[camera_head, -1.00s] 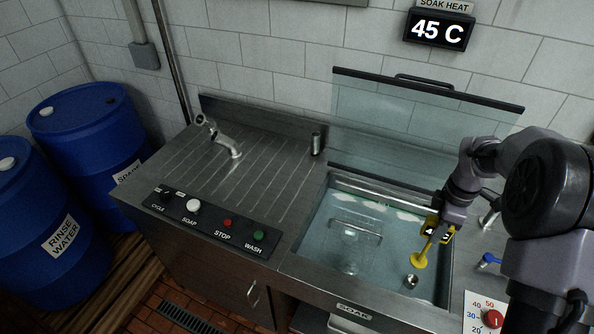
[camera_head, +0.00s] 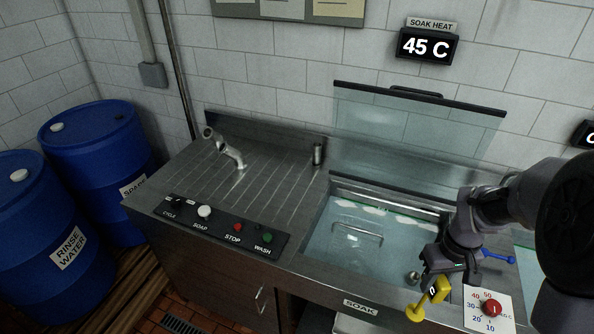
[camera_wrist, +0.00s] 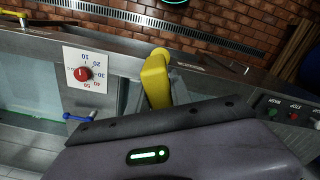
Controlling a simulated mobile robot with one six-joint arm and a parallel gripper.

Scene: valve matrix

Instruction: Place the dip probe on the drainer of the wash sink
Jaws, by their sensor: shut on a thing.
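The yellow dip probe (camera_head: 438,289) has a small dark display and a round yellow end. In the head view it hangs tilted in front of the soak basin's front rim, beside the dial plate. My gripper (camera_head: 440,266) is shut on it; the fingertips are partly hidden. In the wrist view the probe (camera_wrist: 156,82) sticks out beyond the dark edge of my gripper. The drainer (camera_head: 262,178) is the ribbed steel surface left of the basin. It is far to the left of my gripper and its middle is bare.
The soak basin (camera_head: 345,245) holds water and a submerged handled item, with its glass lid (camera_head: 415,130) raised behind. A tap (camera_head: 232,155) and a small metal cylinder (camera_head: 318,154) stand at the drainer's back. A button panel (camera_head: 222,225) runs along its front. Blue drums stand left.

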